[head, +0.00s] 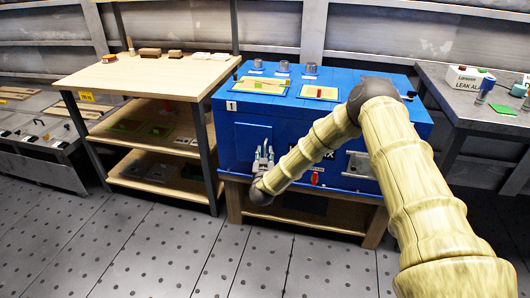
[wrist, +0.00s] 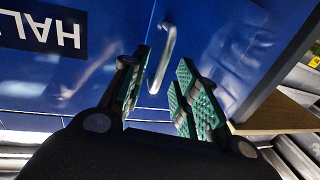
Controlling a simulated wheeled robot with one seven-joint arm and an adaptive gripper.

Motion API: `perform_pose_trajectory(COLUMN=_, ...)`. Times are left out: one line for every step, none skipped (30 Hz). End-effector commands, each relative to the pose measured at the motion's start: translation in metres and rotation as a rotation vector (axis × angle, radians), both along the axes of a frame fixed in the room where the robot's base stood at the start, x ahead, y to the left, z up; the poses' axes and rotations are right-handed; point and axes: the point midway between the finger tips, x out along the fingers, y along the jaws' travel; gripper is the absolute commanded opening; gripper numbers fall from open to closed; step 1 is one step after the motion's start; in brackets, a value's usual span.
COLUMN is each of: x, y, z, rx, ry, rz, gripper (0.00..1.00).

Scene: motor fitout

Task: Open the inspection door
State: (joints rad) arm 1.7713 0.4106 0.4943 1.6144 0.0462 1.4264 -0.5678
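The inspection door (head: 252,142) is a blue panel at the left of the blue cabinet's front, and it looks shut. In the wrist view the door (wrist: 228,45) fills the upper right. Its silver bar handle (wrist: 165,50) stands out from the blue face there. My gripper (head: 264,158) is in front of the door's right part and hides the handle in the head view. In the wrist view my gripper (wrist: 164,65) is open, its green-padded fingers apart on either side of the handle. I cannot tell whether they touch it.
The blue cabinet (head: 225,105) stands on a wooden stand. A wooden shelf unit (head: 135,75) is close on its left, and a grey bench (head: 462,112) is on its right. The perforated floor (head: 180,250) in front is clear.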

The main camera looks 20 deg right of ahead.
Motion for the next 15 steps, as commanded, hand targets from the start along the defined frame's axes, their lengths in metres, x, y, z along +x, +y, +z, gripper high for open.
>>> perform_pose_trajectory(x=0.007, y=-0.003, z=0.0, rx=-0.001, ry=-0.002, rz=-0.001, gripper=0.3)
perform_pose_trajectory(x=0.01, y=-0.004, z=-0.001, rx=0.0, ry=-0.001, rz=0.0, gripper=0.3)
perform_pose_trajectory(x=0.014, y=-0.005, z=0.0, rx=0.0, ry=-0.001, rz=0.0, gripper=0.3)
perform_pose_trajectory(x=0.017, y=-0.006, z=0.0, rx=-0.001, ry=-0.002, rz=-0.001, gripper=0.3)
perform_pose_trajectory(x=0.019, y=-0.007, z=0.0, rx=0.0, ry=-0.001, rz=0.0, gripper=0.3)
perform_pose_trajectory(x=0.022, y=-0.008, z=0.0, rx=0.0, ry=0.0, rz=0.001, gripper=0.3)
perform_pose_trajectory(x=0.024, y=-0.008, z=-0.001, rx=0.0, ry=0.0, rz=0.001, gripper=0.3)
perform_pose_trajectory(x=0.025, y=-0.009, z=0.0, rx=0.0, ry=0.0, rz=0.001, gripper=0.3)
perform_pose_trajectory(x=0.027, y=-0.01, z=0.0, rx=0.0, ry=-0.001, rz=0.001, gripper=0.3)
perform_pose_trajectory(x=0.027, y=-0.01, z=0.0, rx=0.0, ry=-0.001, rz=0.001, gripper=0.3)
perform_pose_trajectory(x=0.028, y=-0.01, z=0.0, rx=0.0, ry=-0.001, rz=0.001, gripper=0.3)
perform_pose_trajectory(x=0.028, y=-0.01, z=0.0, rx=0.0, ry=-0.001, rz=0.001, gripper=0.3)
perform_pose_trajectory(x=0.029, y=-0.01, z=0.0, rx=0.0, ry=0.0, rz=0.001, gripper=0.3)
perform_pose_trajectory(x=0.029, y=-0.01, z=0.0, rx=0.0, ry=0.0, rz=0.001, gripper=0.3)
perform_pose_trajectory(x=0.029, y=-0.01, z=0.0, rx=0.0, ry=0.0, rz=0.001, gripper=0.3)
